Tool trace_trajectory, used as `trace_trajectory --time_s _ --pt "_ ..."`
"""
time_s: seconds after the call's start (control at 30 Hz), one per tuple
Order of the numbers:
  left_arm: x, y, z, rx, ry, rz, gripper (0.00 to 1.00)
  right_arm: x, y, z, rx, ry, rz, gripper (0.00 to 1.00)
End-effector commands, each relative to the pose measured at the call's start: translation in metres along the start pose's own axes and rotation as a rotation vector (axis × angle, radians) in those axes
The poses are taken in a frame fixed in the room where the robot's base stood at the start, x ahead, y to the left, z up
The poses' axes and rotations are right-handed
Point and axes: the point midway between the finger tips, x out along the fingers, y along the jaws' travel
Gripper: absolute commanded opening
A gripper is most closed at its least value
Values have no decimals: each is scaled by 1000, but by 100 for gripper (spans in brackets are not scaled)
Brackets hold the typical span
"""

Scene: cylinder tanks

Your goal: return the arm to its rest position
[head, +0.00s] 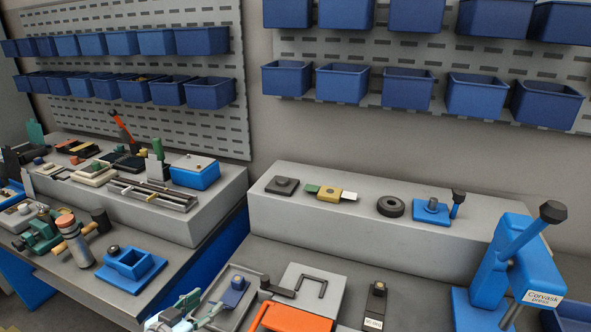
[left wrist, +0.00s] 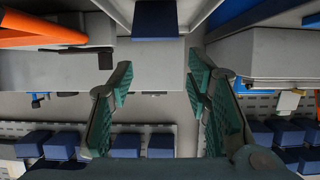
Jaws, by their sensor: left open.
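My left gripper (head: 198,305) comes in at the bottom edge of the head view, with its green fingers beside a grey tray (head: 240,302). In the left wrist view, the two green fingers of my left gripper (left wrist: 160,78) stand wide apart with nothing between them. The wrist view looks upside down, with the blue bins (left wrist: 62,144) low in the picture. Most of my left arm is outside the head view. My right gripper shows in neither view.
A blue press (head: 500,262) stands at the right. A grey raised shelf (head: 330,222) holds small parts. An orange object (head: 292,319) lies near the front. At the left, a blue fixture (head: 131,266) sits on a bench. Blue bins (head: 343,82) hang on the wall.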

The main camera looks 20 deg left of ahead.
Motion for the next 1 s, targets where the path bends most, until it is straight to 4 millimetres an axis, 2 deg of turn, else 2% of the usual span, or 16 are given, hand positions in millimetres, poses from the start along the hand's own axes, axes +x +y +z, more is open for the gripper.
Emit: trace_trajectory --time_s 0.13,0.27,0.4,0.5,0.7,0.73,0.87,1.0 --pt "-3 2 6 -2 -17 -30 44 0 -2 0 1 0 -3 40" --pt "-20 15 40 6 -145 -154 44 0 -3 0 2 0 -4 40" --pt "-58 47 88 35 -399 -221 44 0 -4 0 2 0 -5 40" --pt "-86 75 113 60 -567 -193 44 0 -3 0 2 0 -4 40" --pt "-144 136 142 110 -845 -25 44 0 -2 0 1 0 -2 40" --pt "-144 139 149 118 -868 -11 44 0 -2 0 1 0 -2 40" --pt "-114 131 200 116 -898 -23 44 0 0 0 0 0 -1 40" --pt "-93 125 258 108 -929 -29 44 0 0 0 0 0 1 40"
